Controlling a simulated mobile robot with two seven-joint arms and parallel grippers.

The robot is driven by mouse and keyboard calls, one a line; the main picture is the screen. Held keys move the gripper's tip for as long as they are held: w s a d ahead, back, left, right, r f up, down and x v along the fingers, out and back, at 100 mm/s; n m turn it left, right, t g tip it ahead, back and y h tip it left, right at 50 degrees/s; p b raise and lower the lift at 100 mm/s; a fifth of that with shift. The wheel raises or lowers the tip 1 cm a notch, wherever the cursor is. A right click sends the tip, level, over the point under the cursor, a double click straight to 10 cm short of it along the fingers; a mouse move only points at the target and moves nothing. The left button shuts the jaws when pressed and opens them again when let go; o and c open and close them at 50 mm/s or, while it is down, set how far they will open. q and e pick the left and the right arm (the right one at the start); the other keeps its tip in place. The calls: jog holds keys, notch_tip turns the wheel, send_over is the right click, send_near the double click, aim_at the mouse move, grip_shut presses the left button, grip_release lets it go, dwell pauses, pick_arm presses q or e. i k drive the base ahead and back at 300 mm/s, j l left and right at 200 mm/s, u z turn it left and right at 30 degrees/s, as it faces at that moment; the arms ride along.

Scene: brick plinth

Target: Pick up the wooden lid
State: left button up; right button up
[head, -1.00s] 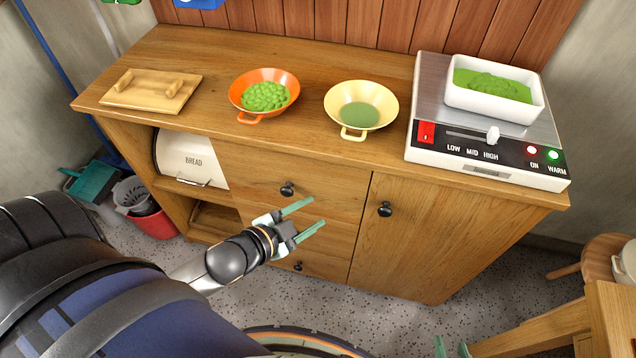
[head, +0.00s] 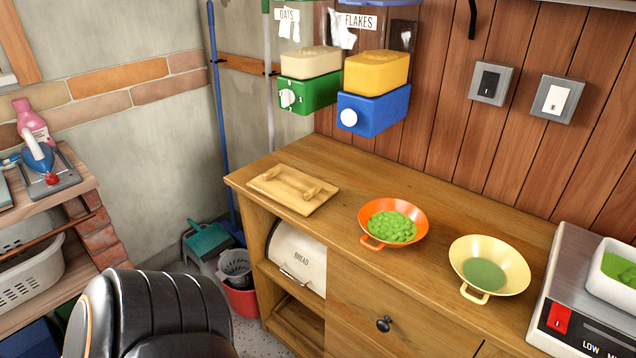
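The wooden lid (head: 292,189) lies flat on the left end of the wooden cabinet top. It is a light rectangular board with two raised wooden grips on its upper face. Nothing covers it. Part of my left arm shows at the bottom left, but its gripper is outside the view. My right gripper is not in view either.
An orange bowl of green pieces (head: 393,222) and a yellow bowl (head: 488,267) stand right of the lid. A warmer (head: 590,290) is at the far right. Green (head: 310,92) and blue (head: 375,108) dispensers hang on the wall above the cabinet. A bread bin (head: 298,256) sits below.

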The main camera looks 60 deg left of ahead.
aim_at(302, 193)
jog(key=u, duration=2)
